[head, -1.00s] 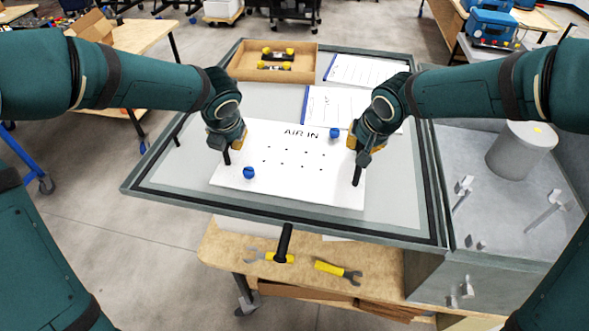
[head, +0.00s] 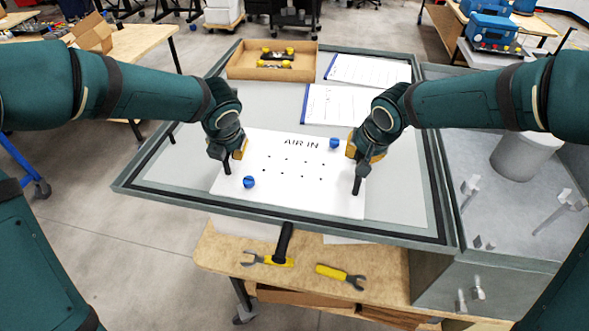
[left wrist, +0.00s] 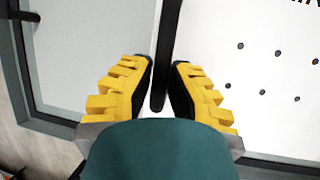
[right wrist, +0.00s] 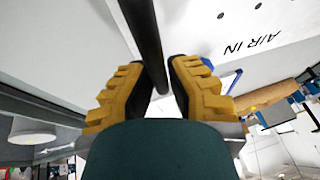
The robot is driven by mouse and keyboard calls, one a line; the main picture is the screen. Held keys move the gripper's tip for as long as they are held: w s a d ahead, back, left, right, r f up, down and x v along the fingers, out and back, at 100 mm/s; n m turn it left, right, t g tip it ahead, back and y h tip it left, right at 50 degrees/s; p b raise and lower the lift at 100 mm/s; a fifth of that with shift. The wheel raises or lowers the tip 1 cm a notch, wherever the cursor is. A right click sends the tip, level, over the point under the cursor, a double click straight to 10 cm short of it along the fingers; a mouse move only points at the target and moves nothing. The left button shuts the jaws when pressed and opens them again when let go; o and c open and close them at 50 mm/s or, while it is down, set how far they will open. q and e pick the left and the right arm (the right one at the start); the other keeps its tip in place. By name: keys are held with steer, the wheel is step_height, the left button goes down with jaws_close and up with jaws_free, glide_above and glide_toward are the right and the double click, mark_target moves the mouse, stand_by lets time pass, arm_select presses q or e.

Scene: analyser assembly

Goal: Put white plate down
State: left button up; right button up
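The white plate (head: 300,192), lettered AIR IN, is over the grey framed panel, lying roughly flat. I cannot tell whether it touches the panel. It has small holes, a blue knob (head: 334,143) at the far right and another blue knob (head: 249,182) at the near left. A black handle stands at each side. The finger contacts are partly hidden.
A cardboard tray (head: 240,72) with yellow-capped parts sits at the back, beside two paper sheets with blue edges (head: 340,105). Yellow tools (head: 340,275) lie on the lower wooden shelf in front. A grey cylinder (head: 520,155) stands at right. Panel surface (head: 400,190) is clear right of the plate.

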arm_select(q)
steer(key=shift+o, duration=1)
steer(key=shift+r, duration=0.1)
arm_select(e)
steer(key=shift+o, duration=1)
steer(key=shift+r, duration=0.1)
arm_select(q)
steer(key=shift+r, duration=0.15)
arm_select(e)
steer(key=shift+r, duration=0.1)
arm_select(q)
steer(key=v, duration=1.1)
steer(key=shift+s+r, duration=0.25)
steer(key=shift+r, duration=0.05)
arm_select(e)
steer(key=v, duration=1.2)
